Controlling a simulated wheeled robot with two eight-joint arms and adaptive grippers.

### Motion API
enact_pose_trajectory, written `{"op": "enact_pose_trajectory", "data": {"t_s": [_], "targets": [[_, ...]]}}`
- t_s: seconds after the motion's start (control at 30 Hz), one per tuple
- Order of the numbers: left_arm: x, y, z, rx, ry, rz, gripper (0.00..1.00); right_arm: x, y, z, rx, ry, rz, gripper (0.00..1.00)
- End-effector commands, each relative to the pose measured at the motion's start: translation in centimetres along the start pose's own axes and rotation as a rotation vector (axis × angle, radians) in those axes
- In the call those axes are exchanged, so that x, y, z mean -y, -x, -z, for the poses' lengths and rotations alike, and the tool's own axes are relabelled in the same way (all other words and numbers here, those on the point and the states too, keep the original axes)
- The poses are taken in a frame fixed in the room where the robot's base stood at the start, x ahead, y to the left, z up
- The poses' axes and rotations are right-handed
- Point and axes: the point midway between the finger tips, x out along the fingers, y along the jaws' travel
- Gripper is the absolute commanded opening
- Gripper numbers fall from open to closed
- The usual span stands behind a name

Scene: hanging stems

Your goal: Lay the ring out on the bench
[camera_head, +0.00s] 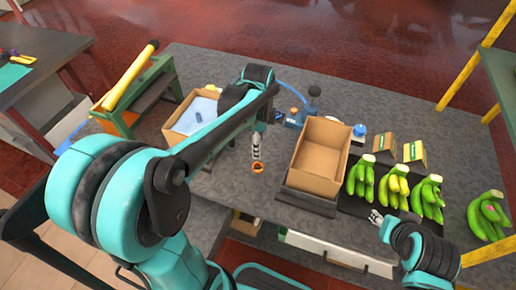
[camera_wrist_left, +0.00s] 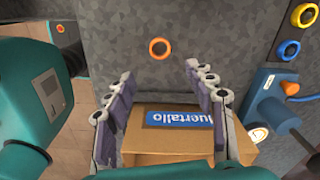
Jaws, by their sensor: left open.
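A small orange ring (camera_head: 257,167) shows just below the fingertips of my left gripper (camera_head: 256,153) in the head view. In the left wrist view the orange ring (camera_wrist_left: 159,48) appears flat against the grey bench top (camera_wrist_left: 220,35), ahead of and between the fingers. My left gripper (camera_wrist_left: 158,70) is open, its fingers wide apart with nothing between them, and the ring is clear of both. My right gripper (camera_head: 376,216) is by the bench's front edge, close to the bananas; its fingers are too small to read.
An empty cardboard box (camera_head: 320,155) stands right of the ring. Banana bunches (camera_head: 396,190) hang or stand further right. A box with blue liner (camera_head: 192,112) is at left, partly behind my left arm. A blue device (camera_wrist_left: 270,103) shows in the wrist view.

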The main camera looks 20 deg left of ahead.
Motion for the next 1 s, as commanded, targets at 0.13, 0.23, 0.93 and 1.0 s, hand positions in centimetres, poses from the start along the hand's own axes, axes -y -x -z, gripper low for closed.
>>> {"op": "enact_pose_trajectory", "data": {"t_s": [0.13, 0.23, 0.93, 1.0], "targets": [[-0.9, 1.1, 0.1, -0.009, 0.067, 0.033, 0.55, 0.0, 0.1, 0.1, 0.000, 0.000, 0.000, 0.40], [-2.6, 2.0, 0.2, -0.037, 0.215, 0.103, 0.55, 0.0, 0.1, 0.1, 0.000, 0.000, 0.000, 0.40], [-11.5, 2.7, 0.7, -0.540, 1.212, 0.390, 0.55, 0.0, 0.1, 0.1, 0.000, 0.000, 0.000, 0.40], [-11.5, 2.7, 0.7, -0.540, 1.213, 0.389, 0.55, 0.0, 0.1, 0.1, 0.000, 0.000, 0.000, 0.40]]}}
